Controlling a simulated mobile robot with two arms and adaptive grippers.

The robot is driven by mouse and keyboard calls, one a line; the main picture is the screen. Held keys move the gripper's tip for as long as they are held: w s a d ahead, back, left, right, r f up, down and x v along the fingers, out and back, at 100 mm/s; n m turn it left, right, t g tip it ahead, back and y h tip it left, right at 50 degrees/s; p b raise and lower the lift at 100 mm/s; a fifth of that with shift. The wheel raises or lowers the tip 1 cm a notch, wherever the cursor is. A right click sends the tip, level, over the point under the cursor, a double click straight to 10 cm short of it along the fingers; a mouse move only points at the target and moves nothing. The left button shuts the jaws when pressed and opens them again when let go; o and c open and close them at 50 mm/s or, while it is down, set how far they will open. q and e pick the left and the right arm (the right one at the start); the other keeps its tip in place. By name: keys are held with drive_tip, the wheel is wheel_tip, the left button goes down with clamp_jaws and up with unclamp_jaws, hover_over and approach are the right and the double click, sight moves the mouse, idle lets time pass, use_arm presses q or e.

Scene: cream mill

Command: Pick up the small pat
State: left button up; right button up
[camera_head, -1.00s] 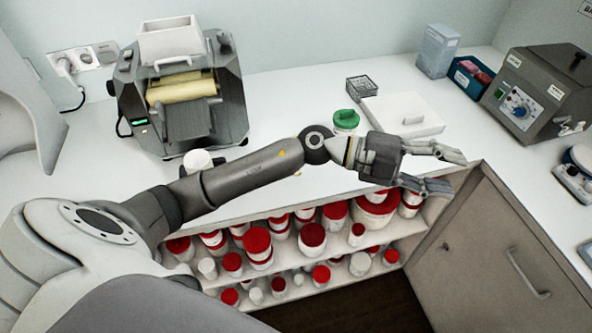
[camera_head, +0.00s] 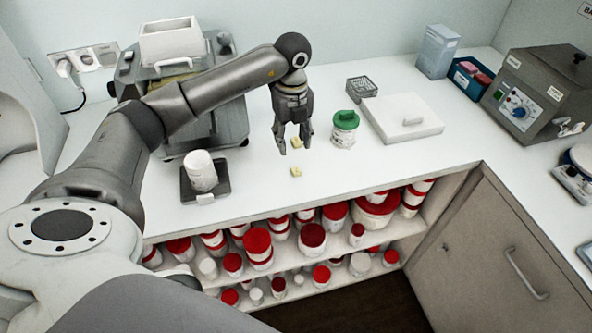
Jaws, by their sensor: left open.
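Two small pale yellow pats lie on the white counter. The nearer pat (camera_head: 296,172) looks the smaller and lies clear of my fingers in the picture. The other pat (camera_head: 297,143) shows beside the right finger of my left gripper and is partly hidden by it. My right gripper is not in view.
A green-lidded jar (camera_head: 345,128) stands right of my left gripper, with a flat white box (camera_head: 402,117) behind it. A white container (camera_head: 201,171) stands on a dark scale at left. The roller machine (camera_head: 228,120) is partly behind my arm. Open shelves hold red-lidded jars below the counter.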

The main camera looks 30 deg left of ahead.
sight(295, 171)
use_arm(q)
wheel_tip(295, 171, down, 4)
drive_tip(key=shift+r+p, duration=0.15)
drive_tip(key=shift+p, duration=0.2)
drive_tip(key=shift+d+f+p, duration=0.1)
drive_tip(key=shift+f+p, duration=0.3)
drive_tip(key=shift+f, duration=0.05)
wheel_tip(295, 171, down, 4)
drive_tip(key=shift+d+f+p, duration=0.1)
drive_tip(key=shift+f+p, duration=0.05)
drive_tip(key=shift+p, duration=0.75)
drive_tip(key=shift+f, duration=0.2)
drive_tip(key=c, duration=0.8)
